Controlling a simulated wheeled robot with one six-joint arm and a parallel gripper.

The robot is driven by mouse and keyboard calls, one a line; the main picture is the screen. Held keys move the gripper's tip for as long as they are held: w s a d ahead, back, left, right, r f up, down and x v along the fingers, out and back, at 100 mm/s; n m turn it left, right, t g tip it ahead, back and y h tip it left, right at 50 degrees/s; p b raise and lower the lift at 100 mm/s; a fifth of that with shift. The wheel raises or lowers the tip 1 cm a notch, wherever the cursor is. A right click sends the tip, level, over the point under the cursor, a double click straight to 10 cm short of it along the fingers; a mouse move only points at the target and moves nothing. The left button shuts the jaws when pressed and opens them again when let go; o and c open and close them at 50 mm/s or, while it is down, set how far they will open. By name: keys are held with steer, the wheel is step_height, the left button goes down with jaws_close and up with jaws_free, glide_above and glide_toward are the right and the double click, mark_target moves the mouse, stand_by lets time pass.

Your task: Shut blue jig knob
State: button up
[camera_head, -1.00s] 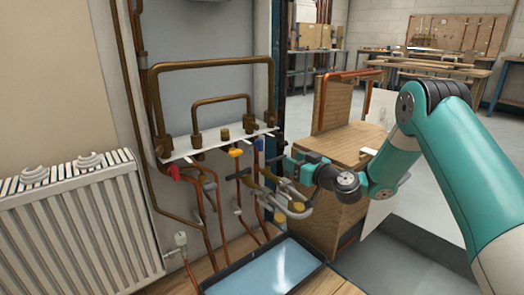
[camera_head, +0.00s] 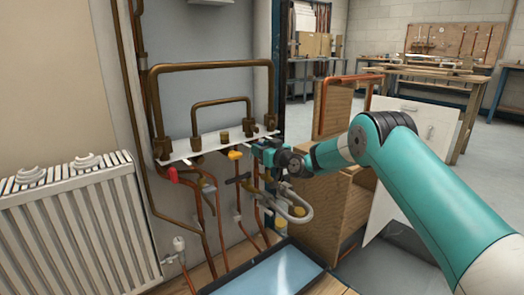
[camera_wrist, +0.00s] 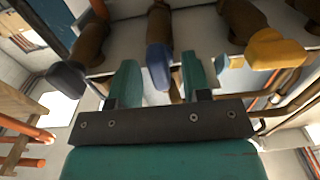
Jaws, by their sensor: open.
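The blue knob (camera_wrist: 158,66) hangs from a brass valve in the wrist view. My gripper (camera_wrist: 160,84) is open, with one teal finger on each side of the knob and a gap visible on both sides. In the head view my gripper (camera_head: 258,149) is at the right part of the white jig plate (camera_head: 208,143), and it hides the blue knob there. Whether a finger touches the knob cannot be told.
A yellow knob (camera_wrist: 276,50) is to the right and a black knob (camera_wrist: 66,78) to the left in the wrist view. A red knob (camera_head: 173,174) hangs at the plate's left. Copper pipes, a tray (camera_head: 265,278), a radiator (camera_head: 80,230) and a wooden box (camera_head: 330,215) stand close by.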

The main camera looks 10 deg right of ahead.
steer(key=c, duration=0.7)
steer(key=shift+c, duration=0.2)
steer(key=m+p, duration=0.1)
steer(key=m, duration=0.1)
steer(key=shift+r+m+p, duration=0.15)
steer(key=shift+m+p, duration=0.25)
steer(key=m+p, duration=0.2)
steer(key=m, duration=0.3)
steer(key=shift+d+p, duration=0.15)
steer(key=shift+p, duration=0.15)
steer(key=m+p, duration=0.1)
steer(key=m, duration=0.2)
steer(key=m+p, duration=0.1)
steer(key=m, duration=0.1)
steer(key=shift+w+f+m, duration=0.1)
steer(key=shift+f+m, duration=0.1)
steer(key=shift+m, duration=0.2)
steer(key=shift+f+m+p, duration=0.15)
steer(key=shift+m+p, duration=0.45)
steer(key=shift+m, duration=1.6)
